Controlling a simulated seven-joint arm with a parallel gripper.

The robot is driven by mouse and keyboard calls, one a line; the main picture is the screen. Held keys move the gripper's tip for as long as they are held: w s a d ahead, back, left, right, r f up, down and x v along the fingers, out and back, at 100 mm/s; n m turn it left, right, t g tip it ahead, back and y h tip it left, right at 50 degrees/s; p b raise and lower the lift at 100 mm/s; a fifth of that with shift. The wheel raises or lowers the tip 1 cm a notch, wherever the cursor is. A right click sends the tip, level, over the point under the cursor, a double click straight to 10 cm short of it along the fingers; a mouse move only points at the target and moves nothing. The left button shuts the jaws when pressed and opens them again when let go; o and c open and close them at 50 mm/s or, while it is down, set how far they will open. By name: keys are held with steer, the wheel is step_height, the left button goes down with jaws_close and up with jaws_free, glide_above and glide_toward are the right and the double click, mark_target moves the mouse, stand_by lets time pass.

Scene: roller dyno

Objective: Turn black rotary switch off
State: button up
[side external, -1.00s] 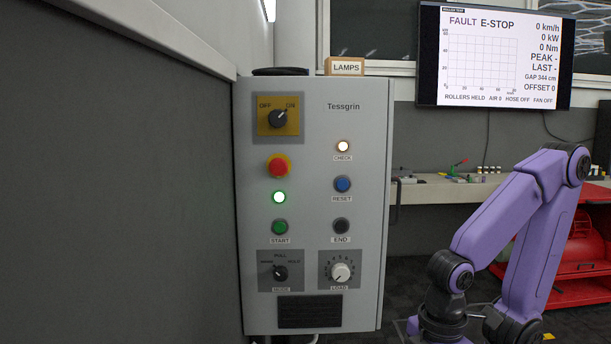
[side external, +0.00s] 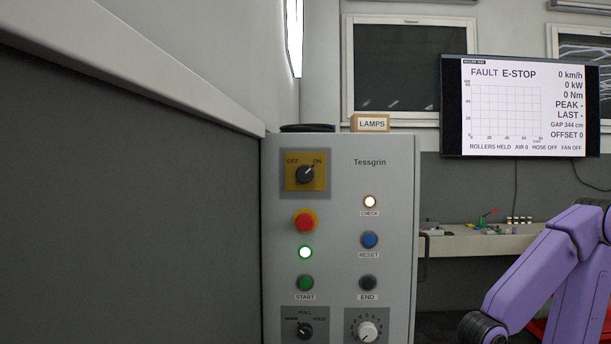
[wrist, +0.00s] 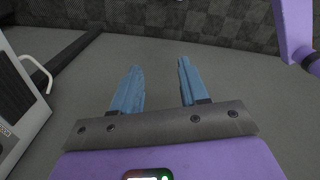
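The black rotary switch (side external: 305,174) sits on a yellow plate at the top left of the grey Tessgrin control box (side external: 385,190) in the side external view. Its pointer is turned to the upper right, toward the ON mark. My gripper (wrist: 158,64) shows in the wrist view with two blue fingers apart and nothing between them. It is outside the side external view, where only my purple arm links show at the lower right. The gripper is clear of the switch, which does not show in the wrist view.
A wall stands close at left. The screen (side external: 522,105) reads FAULT E-STOP.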

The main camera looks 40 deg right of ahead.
steer(key=o, duration=0.3)
steer(key=w+a+r+t, duration=0.1)
steer(key=w+r, duration=0.1)
steer(key=w, duration=0.2)
steer(key=w+a+r+m+t+h, duration=0.1)
steer(key=w+r, duration=0.1)
steer(key=w, duration=0.2)
steer(key=w+a+r+t, duration=0.1)
steer(key=w+r, duration=0.1)
steer(key=w, duration=0.2)
steer(key=shift+w+r+m+t+h, duration=0.2)
steer(key=shift+r+m+t+h, duration=0.15)
steer(key=shift+m+t+h, duration=0.05)
steer(key=shift+o, duration=0.2)
steer(key=m+t+h, duration=0.9)
steer(key=m+h, duration=0.2)
steer(key=m, duration=0.4)
glide_toward(305, 174)
steer(key=shift+n, duration=0.3)
steer(key=x, duration=0.9)
steer(key=shift+w+d, duration=0.1)
steer(key=c, duration=1.1)
